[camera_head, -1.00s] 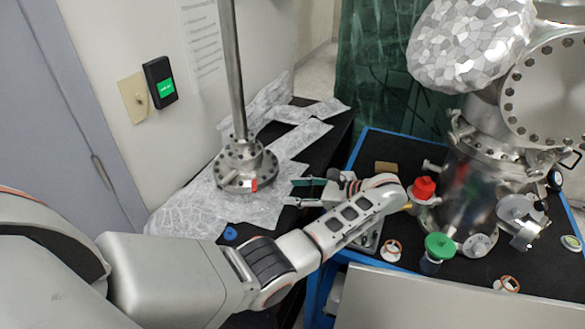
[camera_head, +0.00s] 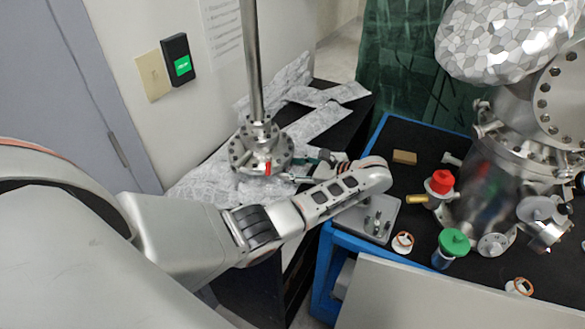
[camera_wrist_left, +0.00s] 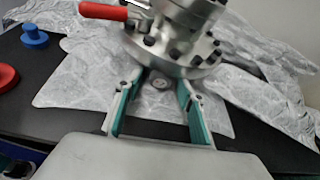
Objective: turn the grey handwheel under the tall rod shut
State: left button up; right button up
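The tall rod (camera_head: 251,60) stands upright on a bolted steel flange (camera_head: 246,158) with a red lever (camera_head: 268,168). The flange (camera_wrist_left: 205,57) and red lever (camera_wrist_left: 103,11) also show in the wrist view. I cannot clearly make out a grey handwheel under the rod in the head view. My right gripper is out of view.
Crumpled foil (camera_head: 205,184) covers part of the black table around the flange. A blue knob (camera_wrist_left: 33,36) and a red disc (camera_wrist_left: 8,76) lie at left in the wrist view. A blue-edged bench with a steel chamber (camera_head: 485,190) and a green-capped part (camera_head: 454,242) stands right.

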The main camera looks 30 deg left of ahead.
pick_arm(q)
jog(key=c, duration=1.1)
jog(key=shift+w+m+g, duration=0.15)
jog(key=shift+m+g, duration=0.85)
jog(key=shift+m, duration=0.4)
jog(key=o, duration=1.1)
